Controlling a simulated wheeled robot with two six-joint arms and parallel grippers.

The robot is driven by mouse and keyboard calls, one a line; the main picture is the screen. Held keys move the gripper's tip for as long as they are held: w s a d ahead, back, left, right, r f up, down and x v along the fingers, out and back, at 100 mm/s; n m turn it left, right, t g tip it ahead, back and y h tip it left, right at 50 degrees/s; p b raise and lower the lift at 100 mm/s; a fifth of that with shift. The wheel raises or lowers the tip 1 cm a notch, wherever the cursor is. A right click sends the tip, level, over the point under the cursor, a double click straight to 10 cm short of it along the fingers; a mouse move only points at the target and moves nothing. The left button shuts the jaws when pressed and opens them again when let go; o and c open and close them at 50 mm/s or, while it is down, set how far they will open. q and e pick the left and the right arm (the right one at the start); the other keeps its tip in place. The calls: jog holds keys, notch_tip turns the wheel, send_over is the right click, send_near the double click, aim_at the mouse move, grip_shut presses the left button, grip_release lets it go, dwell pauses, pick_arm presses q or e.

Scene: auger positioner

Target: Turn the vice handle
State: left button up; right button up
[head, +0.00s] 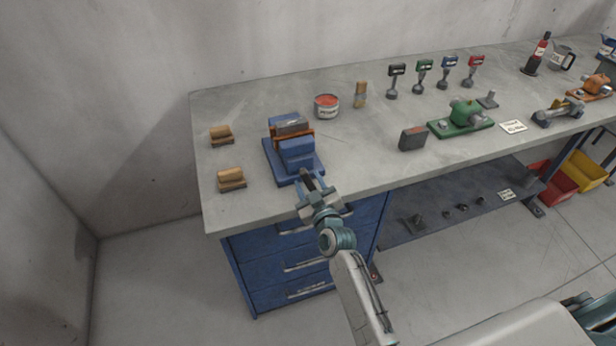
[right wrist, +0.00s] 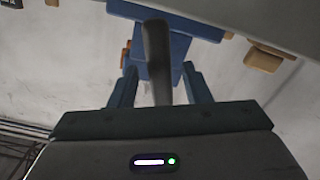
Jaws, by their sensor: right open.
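The blue vice (head: 297,150) stands near the left end of the grey workbench, with orange-brown pieces and a block between its jaws. Its dark handle (head: 308,181) hangs at the front of the vice, partly hidden by my gripper. My right gripper (head: 314,192) is at the bench's front edge, right at the handle. In the right wrist view the handle (right wrist: 157,62) stands between the two blue fingers of the open gripper (right wrist: 160,88), with a gap on each side. The vice body (right wrist: 150,45) is beyond it. My left gripper is not in view.
Wooden blocks (head: 231,179) lie left of the vice on the workbench (head: 380,155). A red-topped tin (head: 327,106) stands behind it, and a dark block (head: 412,138) and a green machine (head: 462,117) to the right. Blue drawers (head: 290,262) are below the bench edge.

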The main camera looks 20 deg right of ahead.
jog(key=shift+w, duration=0.7)
jog(key=shift+f, duration=0.1)
grip_shut()
jog(key=shift+m, duration=0.4)
jog(key=m, duration=0.6)
jog(key=shift+d+m, duration=0.15)
jog(key=shift+m, duration=0.15)
jog(key=m, duration=0.6)
jog(key=shift+d+p, duration=0.1)
jog(key=shift+p, duration=0.3)
